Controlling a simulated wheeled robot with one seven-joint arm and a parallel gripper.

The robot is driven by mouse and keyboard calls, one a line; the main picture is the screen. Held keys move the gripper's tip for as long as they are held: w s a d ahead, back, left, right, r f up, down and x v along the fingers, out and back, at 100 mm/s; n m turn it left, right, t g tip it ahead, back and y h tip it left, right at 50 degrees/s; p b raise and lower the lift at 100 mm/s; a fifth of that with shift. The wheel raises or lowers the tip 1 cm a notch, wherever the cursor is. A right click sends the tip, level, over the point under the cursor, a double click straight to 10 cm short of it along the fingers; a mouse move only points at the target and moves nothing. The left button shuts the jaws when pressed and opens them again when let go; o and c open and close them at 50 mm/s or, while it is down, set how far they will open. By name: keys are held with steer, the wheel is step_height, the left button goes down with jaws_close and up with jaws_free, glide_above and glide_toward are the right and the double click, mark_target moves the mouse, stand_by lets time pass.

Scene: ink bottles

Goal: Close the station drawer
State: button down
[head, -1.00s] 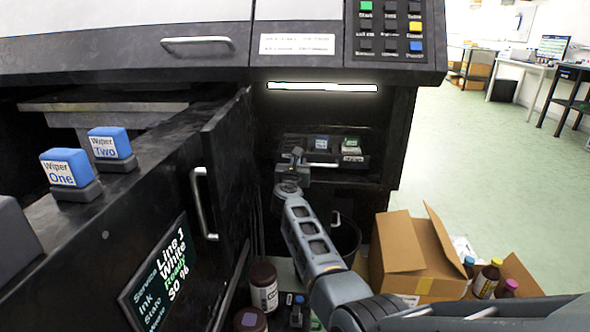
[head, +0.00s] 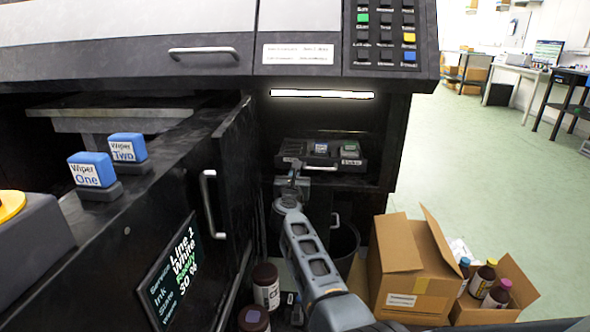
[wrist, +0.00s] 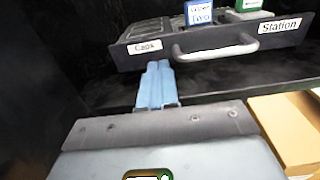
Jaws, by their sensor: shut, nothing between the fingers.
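The station drawer (head: 341,164) is a dark tray in the printer's lit bay. Its contents show above its front. In the wrist view, its front (wrist: 200,50) carries a "Caps" label at left, a "Station" label at right and a grey bar handle (wrist: 214,48). A blue "Wiper Two" block (wrist: 198,12) and a green-topped block (wrist: 250,8) sit in it. My gripper (wrist: 157,66) is shut and empty, its blue fingertips by the lower edge of the front, under the "Caps" label and left of the handle. Contact cannot be told. In the head view, my gripper (head: 291,170) is small and partly hidden.
An open dark door with a handle (head: 209,204) stands left of my arm. A dark bin (head: 345,240), an open cardboard box (head: 402,270) and a box of bottles (head: 510,290) stand right of it. Brown bottles (head: 266,286) stand below. Green floor is free at right.

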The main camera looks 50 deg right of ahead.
steer(key=p+v, duration=0.2)
steer(key=v, duration=0.6)
steer(key=shift+s+a, duration=0.15)
steer(key=shift+a, duration=0.15)
steer(key=shift+s, duration=0.1)
